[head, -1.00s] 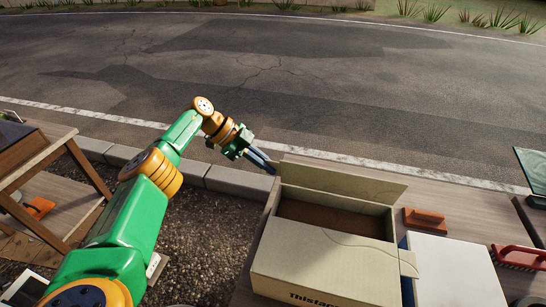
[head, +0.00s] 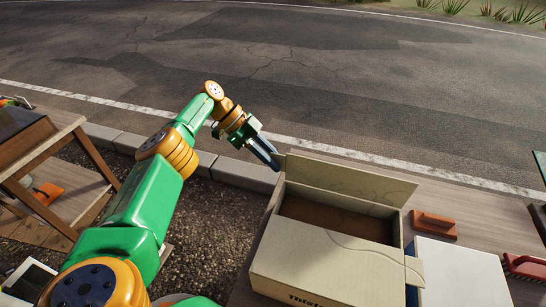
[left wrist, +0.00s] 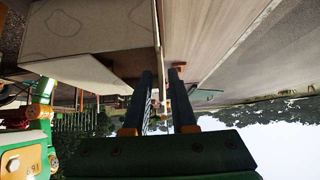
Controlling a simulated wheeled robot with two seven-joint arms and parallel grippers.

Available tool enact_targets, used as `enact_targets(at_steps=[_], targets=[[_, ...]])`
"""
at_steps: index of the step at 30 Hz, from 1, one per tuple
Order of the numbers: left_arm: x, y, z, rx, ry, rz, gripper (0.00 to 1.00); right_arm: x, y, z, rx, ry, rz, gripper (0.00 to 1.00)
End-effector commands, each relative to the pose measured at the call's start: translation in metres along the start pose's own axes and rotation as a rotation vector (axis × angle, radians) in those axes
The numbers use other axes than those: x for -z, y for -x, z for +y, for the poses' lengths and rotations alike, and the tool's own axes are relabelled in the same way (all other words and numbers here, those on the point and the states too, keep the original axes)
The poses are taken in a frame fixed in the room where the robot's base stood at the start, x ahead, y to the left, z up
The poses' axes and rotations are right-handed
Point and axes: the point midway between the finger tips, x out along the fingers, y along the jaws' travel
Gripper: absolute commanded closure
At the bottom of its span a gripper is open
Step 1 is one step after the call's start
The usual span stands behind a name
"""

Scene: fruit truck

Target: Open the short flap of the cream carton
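The cream carton (head: 318,262) stands on the table, its far half uncovered and brown inside. Its far long flap (head: 345,180) stands up and leans back. A panel with a wavy edge covers the near half. A small cream flap (head: 414,271) juts out at the right short side. My left gripper (head: 273,161) is beside the carton's far left corner, close to the raised flap's left end. In the left wrist view its two fingers (left wrist: 162,72) are apart, with a thin pale edge between them; I cannot tell whether they touch it. My right gripper is out of view.
A white-topped box (head: 458,275) stands right of the carton. An orange-brown block (head: 434,225) lies behind it, and a red-handled brush (head: 525,265) lies farther right. A wooden rack (head: 45,165) stands at left. Open gravel lies left of the table.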

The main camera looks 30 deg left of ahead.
Motion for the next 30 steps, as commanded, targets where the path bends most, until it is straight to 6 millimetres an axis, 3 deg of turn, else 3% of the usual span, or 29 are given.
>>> enact_targets(at_steps=[11, 16, 25, 30], targets=[[0.003, 0.003, -0.001, 0.003, -0.003, 0.000, 0.64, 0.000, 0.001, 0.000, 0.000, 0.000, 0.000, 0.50], [0.025, 0.026, 0.000, 0.005, -0.006, 0.000, 0.64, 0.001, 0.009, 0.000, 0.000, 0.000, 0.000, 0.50], [0.042, 0.035, 0.019, 0.003, -0.004, -0.002, 0.64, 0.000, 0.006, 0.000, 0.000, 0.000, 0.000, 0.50], [0.063, 0.048, 0.039, 0.005, -0.007, -0.001, 0.64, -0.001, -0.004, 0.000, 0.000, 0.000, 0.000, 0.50]])
